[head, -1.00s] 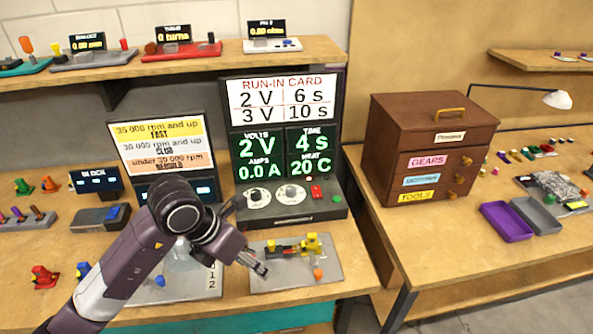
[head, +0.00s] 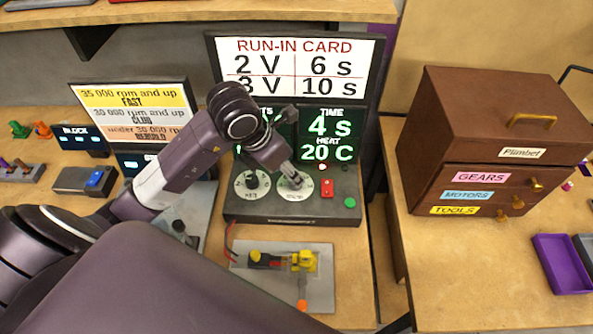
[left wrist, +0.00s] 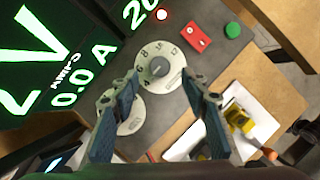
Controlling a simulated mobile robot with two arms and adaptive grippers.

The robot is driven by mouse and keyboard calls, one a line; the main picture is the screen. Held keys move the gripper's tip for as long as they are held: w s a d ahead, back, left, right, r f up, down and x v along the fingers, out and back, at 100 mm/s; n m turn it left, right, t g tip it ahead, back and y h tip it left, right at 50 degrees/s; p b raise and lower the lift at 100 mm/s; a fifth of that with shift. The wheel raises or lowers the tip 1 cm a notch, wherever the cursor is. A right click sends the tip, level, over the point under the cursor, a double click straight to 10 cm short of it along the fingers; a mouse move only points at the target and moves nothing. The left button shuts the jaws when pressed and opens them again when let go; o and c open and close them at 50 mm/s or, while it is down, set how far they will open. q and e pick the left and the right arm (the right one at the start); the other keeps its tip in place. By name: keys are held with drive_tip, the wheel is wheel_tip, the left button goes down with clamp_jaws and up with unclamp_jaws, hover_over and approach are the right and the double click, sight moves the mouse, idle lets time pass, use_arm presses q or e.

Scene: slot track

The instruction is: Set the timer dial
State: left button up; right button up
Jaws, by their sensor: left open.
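The timer dial (head: 295,187) is the right one of two pale round dials on the black run-in unit (head: 335,213). Its dark knob shows in the left wrist view (left wrist: 159,67), ringed by numbers. The TIME display (head: 330,124) reads 4 s. My left gripper (head: 297,182) is over this dial and covers part of it in the head view. In the left wrist view my left gripper (left wrist: 160,88) is open, its fingers apart with the knob between and beyond their tips. I cannot tell whether they touch it. My right gripper is not in view.
The left dial (head: 252,184) is close beside the timer dial. A red switch (head: 327,188) and a green button (head: 350,202) are to its right. The run-in card (head: 295,66) reads 2 V 6 s and 3 V 10 s. A grey plate (head: 315,285) with a yellow-ended part lies in front.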

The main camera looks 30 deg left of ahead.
use_arm(q)
drive_tip(key=x, duration=0.2)
drive_tip(key=shift+d+f, duration=0.1)
drive_tip(key=shift+f, duration=0.3)
drive_tip(key=x, duration=0.2)
drive_tip(key=shift+w+f+p, duration=0.2)
drive_tip(key=shift+w+p, duration=0.15)
drive_tip(key=c, duration=1.1)
drive_tip(key=shift+c, duration=0.2)
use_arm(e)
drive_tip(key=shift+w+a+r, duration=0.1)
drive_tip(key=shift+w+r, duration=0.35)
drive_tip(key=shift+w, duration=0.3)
